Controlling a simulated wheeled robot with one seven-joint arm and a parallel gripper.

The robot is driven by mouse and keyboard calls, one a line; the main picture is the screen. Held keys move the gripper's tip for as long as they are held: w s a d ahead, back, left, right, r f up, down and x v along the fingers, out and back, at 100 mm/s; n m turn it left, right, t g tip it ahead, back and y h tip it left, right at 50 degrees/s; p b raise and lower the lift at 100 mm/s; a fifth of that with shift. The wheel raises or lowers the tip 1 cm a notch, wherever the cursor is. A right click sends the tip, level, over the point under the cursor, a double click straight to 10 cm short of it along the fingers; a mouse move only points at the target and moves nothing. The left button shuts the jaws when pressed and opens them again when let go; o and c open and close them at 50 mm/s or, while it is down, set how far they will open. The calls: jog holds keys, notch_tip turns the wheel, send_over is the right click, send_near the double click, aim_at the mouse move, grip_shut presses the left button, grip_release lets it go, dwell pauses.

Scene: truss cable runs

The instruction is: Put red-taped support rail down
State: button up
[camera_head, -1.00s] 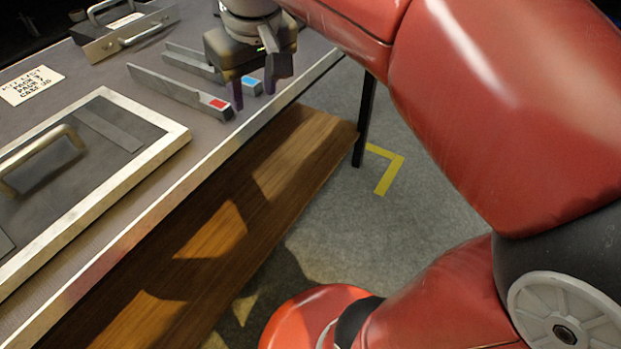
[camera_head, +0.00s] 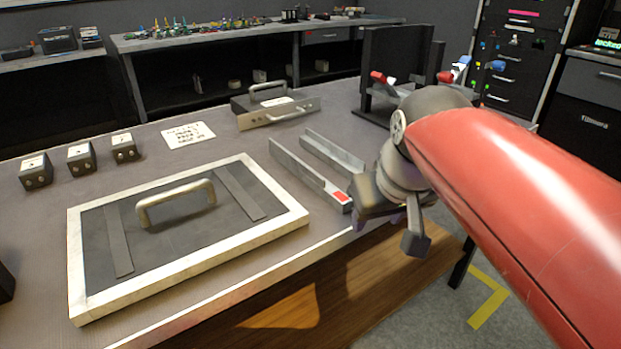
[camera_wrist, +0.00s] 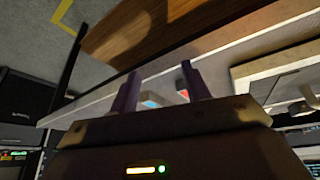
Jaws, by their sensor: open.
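The red-taped support rail (camera_head: 308,173) is a long grey bar lying on the bench top, with a red patch on its near end close to the front edge. A second grey rail (camera_head: 332,150) lies roughly parallel behind it; my gripper hides its near end in the head view. In the wrist view the red tape (camera_wrist: 184,93) and a blue tape patch (camera_wrist: 150,104) show between my fingers, beyond them. My gripper (camera_head: 388,230) is open and empty at the bench's front edge, just off the rail ends. Its fingers also show apart in the wrist view (camera_wrist: 160,75).
A framed panel with a handle (camera_head: 190,262) lies left of the rails. A grey handled case (camera_head: 277,108), a printed card (camera_head: 188,134) and small dark blocks (camera_head: 82,157) sit farther back. A dark stand with red and blue clamps (camera_head: 392,75) is behind my gripper. A wooden shelf (camera_head: 300,305) runs below.

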aim_at(305, 170)
jog(key=w+a+r+n, duration=0.1)
jog(key=w+a+r, duration=0.1)
jog(key=w+a, duration=0.1)
jog(key=w+a+r+n+g+y, duration=0.1)
jog(key=w+a+r, duration=0.1)
jog(key=w, duration=0.4)
jog(key=w+a+r+n, duration=0.2)
jog(key=w+a, duration=0.2)
jog(key=w, duration=0.1)
jog(key=shift+w+a+r+y+b, duration=0.2)
jog(key=shift+w+r+y+b, duration=0.1)
jog(key=shift+y, duration=0.1)
jog(key=x, duration=0.7)
jog(key=shift+a+f+b, duration=0.25)
jog(key=shift+f+b, duration=0.1)
jog(key=shift+b, duration=0.05)
grip_shut()
